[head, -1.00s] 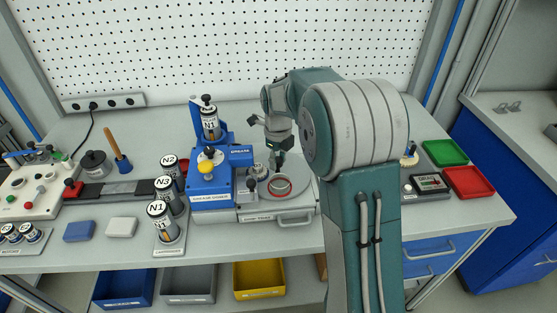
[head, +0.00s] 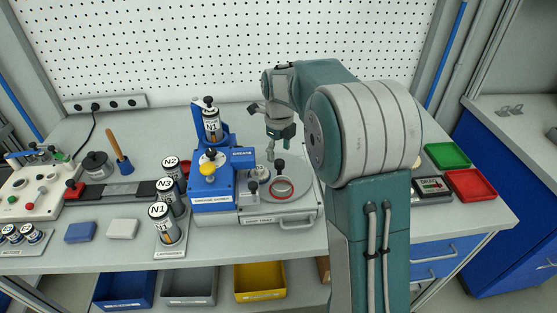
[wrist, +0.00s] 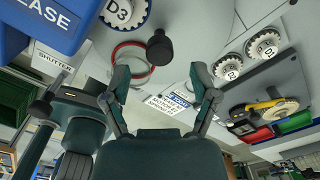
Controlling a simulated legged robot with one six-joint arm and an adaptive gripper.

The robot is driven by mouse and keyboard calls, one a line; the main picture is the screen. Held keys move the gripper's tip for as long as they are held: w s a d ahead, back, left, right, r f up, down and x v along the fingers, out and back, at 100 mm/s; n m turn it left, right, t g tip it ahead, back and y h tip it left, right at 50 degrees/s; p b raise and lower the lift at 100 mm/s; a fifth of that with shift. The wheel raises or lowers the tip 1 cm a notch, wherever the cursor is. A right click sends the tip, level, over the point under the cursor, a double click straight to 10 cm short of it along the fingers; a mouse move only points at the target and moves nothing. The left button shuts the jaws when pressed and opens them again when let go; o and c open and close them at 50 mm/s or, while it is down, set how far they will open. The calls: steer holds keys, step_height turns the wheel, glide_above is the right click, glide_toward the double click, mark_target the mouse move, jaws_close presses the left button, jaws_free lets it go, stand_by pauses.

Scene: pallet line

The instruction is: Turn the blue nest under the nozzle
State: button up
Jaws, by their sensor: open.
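The round turntable (head: 298,205) of the grease station carries an empty red-rimmed nest (head: 281,188) at its front, also seen in the wrist view (wrist: 132,60). A black knob (head: 280,164) stands up from the plate and shows in the wrist view (wrist: 159,47). A toothed part marked D3 (wrist: 123,10) sits close to the blue grease station (head: 213,190).
Several labelled cartridges (head: 165,223) stand left of the station. A shutter label (wrist: 52,58) shows beside the station. More toothed parts (wrist: 264,46) lie on a grey plate, near green (head: 447,155) and red (head: 470,184) trays. My arm hides the bench right of the turntable.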

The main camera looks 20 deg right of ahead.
mark_target(278, 162)
step_height(278, 162, up, 8)
steer(key=shift+f, duration=0.2)
steer(key=shift+a, duration=0.1)
steer(key=s+a+r+n+t, duration=0.1)
steer(key=s+r+n, duration=0.2)
steer(key=s+n, duration=0.4)
steer(key=s+a+r+n+t, duration=0.1)
steer(key=s+r+n+t, duration=0.15)
steer(key=s+n, duration=0.45)
steer(key=s+a+f+n+t, duration=0.1)
steer(key=s+f+n, duration=0.1)
steer(key=s+n, duration=0.5)
steer(key=s+f+n+t, duration=0.1)
steer(key=s+f+n, duration=0.1)
steer(key=s+n, duration=0.6)
steer(key=shift+s+a, duration=0.2)
steer(key=shift+a, duration=0.2)
